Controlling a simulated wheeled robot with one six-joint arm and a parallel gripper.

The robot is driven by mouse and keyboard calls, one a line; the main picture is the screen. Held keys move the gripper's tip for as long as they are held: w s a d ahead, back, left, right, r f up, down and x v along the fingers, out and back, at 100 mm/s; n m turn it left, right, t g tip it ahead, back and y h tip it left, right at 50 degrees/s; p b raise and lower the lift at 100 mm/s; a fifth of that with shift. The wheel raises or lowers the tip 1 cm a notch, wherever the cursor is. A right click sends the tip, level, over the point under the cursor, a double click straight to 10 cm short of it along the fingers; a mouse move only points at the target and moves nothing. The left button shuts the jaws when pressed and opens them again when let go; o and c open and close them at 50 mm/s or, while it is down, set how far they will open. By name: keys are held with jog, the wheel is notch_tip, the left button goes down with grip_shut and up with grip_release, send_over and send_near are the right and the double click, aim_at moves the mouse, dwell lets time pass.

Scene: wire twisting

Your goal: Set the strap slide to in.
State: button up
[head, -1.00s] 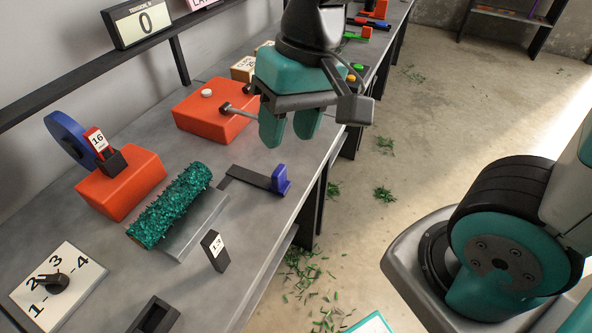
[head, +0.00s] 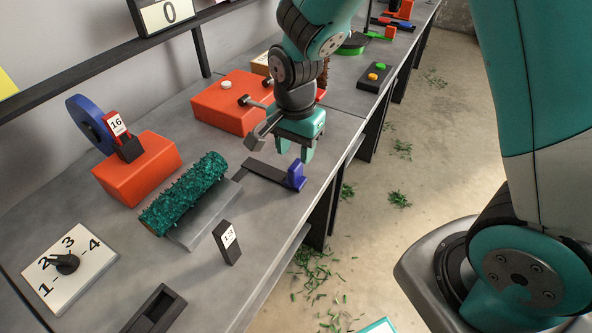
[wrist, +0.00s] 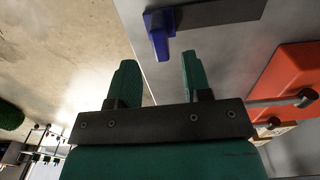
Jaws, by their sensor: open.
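The strap slide appears to be the dark flat bar (head: 262,171) on the bench with a blue upright tab (head: 297,175) at its end near the bench's front edge. In the wrist view the blue tab (wrist: 160,36) and dark bar (wrist: 218,14) show just beyond my fingertips. My gripper (head: 295,151) points down and is open and empty. It hangs just above and behind the blue tab in the head view. In the wrist view its two green fingers (wrist: 158,64) are apart, with the tab ahead of the space between them, apparently not touched.
An orange box (head: 228,104) with a lever stands behind the gripper. A green bristly roll (head: 184,193) lies left of the bar. A small block marked 1-3 (head: 229,243) and a numbered dial plate (head: 70,266) are nearer.

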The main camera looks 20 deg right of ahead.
aim_at(296, 164)
notch_tip(296, 164, down, 7)
jog(key=shift+r, duration=0.1)
dwell(0.3)
